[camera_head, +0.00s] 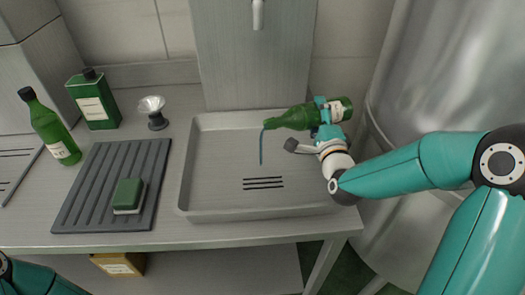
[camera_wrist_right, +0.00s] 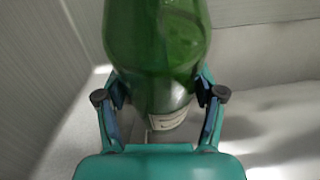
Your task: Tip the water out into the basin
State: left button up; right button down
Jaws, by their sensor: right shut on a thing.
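A green glass bottle (camera_head: 295,117) is held on its side over the right part of the grey basin (camera_head: 215,160). Its neck points left, and a thin blue stream of water (camera_head: 261,147) falls from the mouth toward the basin. My right gripper (camera_head: 324,113) is shut on the bottle's body, near its label. In the right wrist view the green bottle (camera_wrist_right: 158,50) fills the space between the fingers, with part of its label low down. The basin floor shows several dark slots (camera_head: 263,184). My left gripper is not in view; only a bit of my left arm shows at bottom left.
Left of the basin lie a ribbed dark mat (camera_head: 85,190) with a green sponge (camera_head: 129,194), a second green bottle (camera_head: 50,128), a green can (camera_head: 93,100) and a small funnel-like piece (camera_head: 154,110). A spout (camera_head: 258,14) hangs above; a steel tank (camera_head: 425,80) stands right.

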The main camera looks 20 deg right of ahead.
jog(key=shift+a+r+n+t+b, duration=0.1)
jog(key=shift+r+n+t+b, duration=0.2)
jog(key=shift+n+b, duration=0.55)
jog(key=shift+a+r+n+t+b, duration=0.1)
jog(key=shift+r+n+t+b, duration=0.25)
jog(key=shift+b, duration=0.85)
dwell(2.2)
jog(key=shift+a+r+n+b, duration=0.1)
jog(key=shift+a+n+b, duration=0.1)
jog(key=shift+n+b, duration=0.75)
dwell(0.5)
